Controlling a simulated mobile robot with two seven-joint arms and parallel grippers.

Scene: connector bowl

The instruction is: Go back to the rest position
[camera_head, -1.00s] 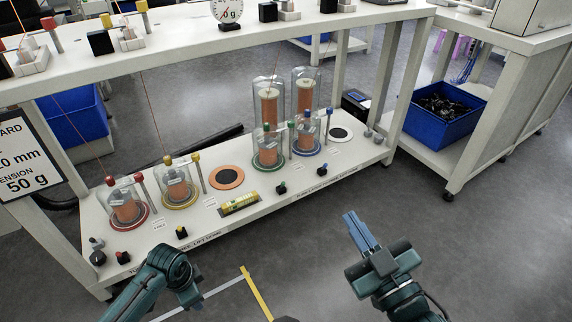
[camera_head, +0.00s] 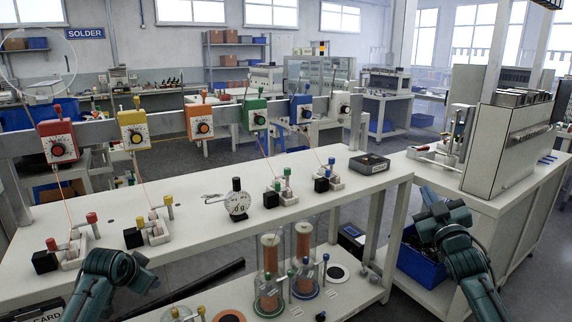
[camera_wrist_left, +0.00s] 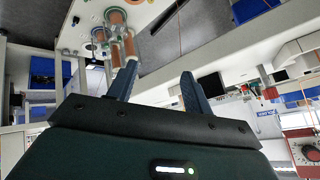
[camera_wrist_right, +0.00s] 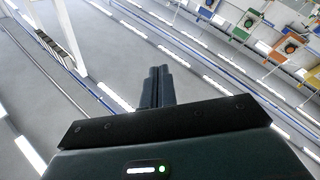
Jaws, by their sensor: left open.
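My right gripper (camera_head: 428,194) is up at the right of the head view, in front of the right-hand bench. In the right wrist view its two fingers (camera_wrist_right: 158,70) lie together with nothing seen between them. My left arm (camera_head: 108,285) comes in at the lower left of the head view, before the long white bench, and its fingertips are not visible there. In the left wrist view the left gripper (camera_wrist_left: 157,72) has its fingers apart, with nothing between them.
The long white bench (camera_head: 205,220) carries a dial gauge (camera_head: 237,203) and small clamp blocks. Coloured tension boxes (camera_head: 201,123) hang on a rail above it. Copper spools (camera_head: 303,240) stand on the lower shelf. A blue bin (camera_head: 419,265) sits under the right bench, near my right arm.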

